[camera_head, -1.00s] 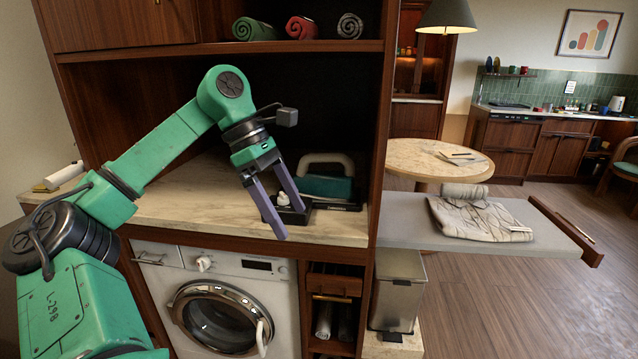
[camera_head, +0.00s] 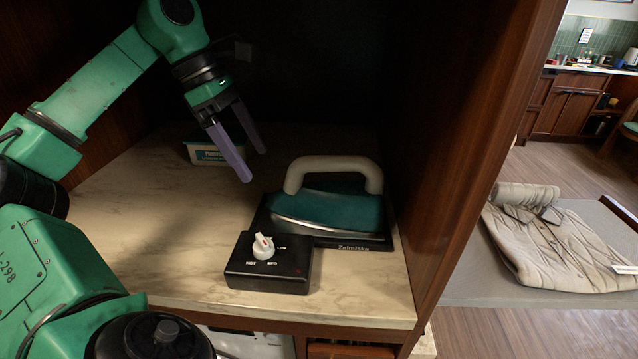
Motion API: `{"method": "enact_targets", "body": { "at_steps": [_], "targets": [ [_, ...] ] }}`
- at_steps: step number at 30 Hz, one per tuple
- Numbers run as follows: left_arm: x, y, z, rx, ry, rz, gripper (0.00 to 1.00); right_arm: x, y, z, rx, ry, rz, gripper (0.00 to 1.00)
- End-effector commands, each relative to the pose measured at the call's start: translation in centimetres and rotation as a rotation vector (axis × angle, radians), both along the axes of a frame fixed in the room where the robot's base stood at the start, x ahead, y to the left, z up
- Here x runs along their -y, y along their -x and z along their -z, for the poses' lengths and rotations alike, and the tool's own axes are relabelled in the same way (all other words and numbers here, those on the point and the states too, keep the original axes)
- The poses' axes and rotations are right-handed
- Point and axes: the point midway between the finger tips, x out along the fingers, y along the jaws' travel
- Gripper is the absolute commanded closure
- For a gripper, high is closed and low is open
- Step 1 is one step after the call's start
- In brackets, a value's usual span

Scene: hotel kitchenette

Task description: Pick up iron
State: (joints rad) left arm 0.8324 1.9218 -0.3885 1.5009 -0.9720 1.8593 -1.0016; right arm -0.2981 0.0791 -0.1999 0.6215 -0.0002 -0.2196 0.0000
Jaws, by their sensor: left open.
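The iron (camera_head: 335,211) has a teal body and a pale loop handle. It rests on a black base marked "Zelmiska" (camera_head: 352,242) on the marble-look counter, near the right wall of the niche. My left gripper (camera_head: 254,167) is open and empty, above the counter to the left of the iron. Its fingers point down and are apart from the handle. My right gripper is not in view.
A black control box (camera_head: 268,275) with a white knob sits in front of the iron. A small labelled tub (camera_head: 205,152) stands at the back left. A wooden side panel (camera_head: 490,150) closes the right. The counter's left part is clear. A folded garment (camera_head: 560,240) lies outside on a grey board.

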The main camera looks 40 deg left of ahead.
Motion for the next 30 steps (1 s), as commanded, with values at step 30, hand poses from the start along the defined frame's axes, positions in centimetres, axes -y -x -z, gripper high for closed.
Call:
{"method": "enact_targets", "body": {
  "at_steps": [30],
  "targets": [
    [11.1, -8.4, 4.5, 0.001, -0.001, 0.0, 0.0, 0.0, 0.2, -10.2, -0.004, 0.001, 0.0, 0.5]
  ]
}}
